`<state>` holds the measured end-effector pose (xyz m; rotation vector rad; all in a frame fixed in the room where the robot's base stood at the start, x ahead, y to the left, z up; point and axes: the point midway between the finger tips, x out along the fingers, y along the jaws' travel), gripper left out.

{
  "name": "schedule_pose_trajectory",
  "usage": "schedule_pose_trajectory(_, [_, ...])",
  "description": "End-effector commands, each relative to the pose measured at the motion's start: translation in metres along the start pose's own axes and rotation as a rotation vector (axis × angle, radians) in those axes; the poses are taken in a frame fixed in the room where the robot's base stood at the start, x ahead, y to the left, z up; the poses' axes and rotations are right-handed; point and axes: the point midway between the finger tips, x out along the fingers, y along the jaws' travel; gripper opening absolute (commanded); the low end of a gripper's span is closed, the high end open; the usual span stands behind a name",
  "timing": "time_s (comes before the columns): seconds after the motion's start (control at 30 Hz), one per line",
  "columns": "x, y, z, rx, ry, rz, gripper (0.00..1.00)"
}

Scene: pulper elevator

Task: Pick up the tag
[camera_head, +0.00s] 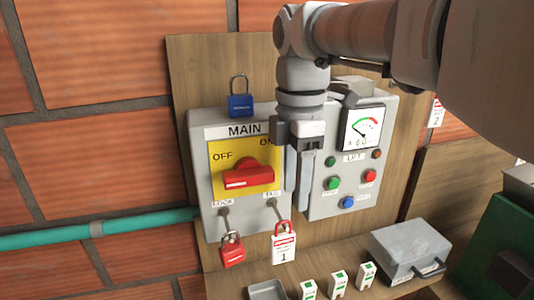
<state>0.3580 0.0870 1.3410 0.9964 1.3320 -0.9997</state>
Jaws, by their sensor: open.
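A white tag (284,249) with a red band and the number 1 hangs from the hook under the TAG label, at the lower right of the grey MAIN switch box (205,195). A red loop shows at the tag's top. My gripper (301,205) points down in front of the gap between the MAIN box and the LIFT panel. It is above and slightly right of the tag, apart from it in the picture. I see no object in it. Its fingers are seen nearly edge-on.
A red padlock (232,249) hangs left of the tag under LOCK. A blue padlock (240,104) sits atop the MAIN box. The LIFT panel (325,200) is on the right. Below, a shelf holds a tray (266,291), small white blocks (337,284) and a grey case (408,250).

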Motion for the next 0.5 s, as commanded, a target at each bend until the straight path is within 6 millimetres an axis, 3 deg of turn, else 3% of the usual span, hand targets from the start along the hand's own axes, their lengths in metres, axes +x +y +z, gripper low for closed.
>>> schedule_pose_trajectory(0.3, [0.070, -0.001, 0.000, 0.003, 0.000, -0.003, 0.50])
schedule_pose_trajectory(0.5, [0.090, 0.000, 0.000, 0.003, 0.000, 0.000, 0.50])
